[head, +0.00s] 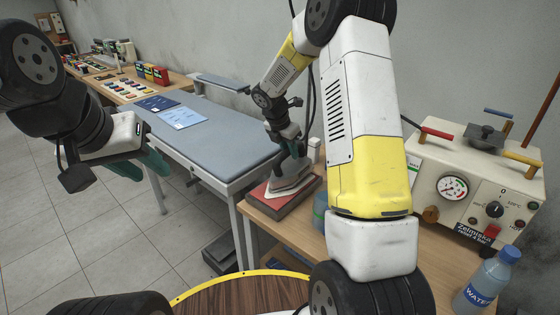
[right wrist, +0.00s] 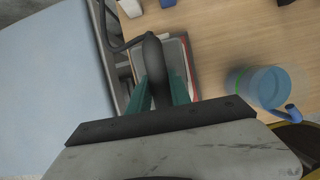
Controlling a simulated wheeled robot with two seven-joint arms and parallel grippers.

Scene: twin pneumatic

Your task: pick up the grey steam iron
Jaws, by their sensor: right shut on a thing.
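The grey steam iron (head: 292,176) rests on a red-topped pad (head: 274,205) on the wooden table beside the ironing board. My right gripper (head: 291,142) reaches down from above onto the iron's handle. In the right wrist view its two green fingers (right wrist: 160,92) stand on either side of the dark handle (right wrist: 153,62), shut on it. The iron's soleplate is partly hidden under the handle there. I cannot tell any gap between iron and pad. My left gripper (head: 145,165) hangs at the left over the floor, away from the iron, with green fingers partly hidden.
The padded ironing board (head: 215,135) stands left of the iron, with blue sheets on it. A steam generator (head: 470,185) and a water bottle (head: 488,280) are at the right. A dark cord runs from the iron.

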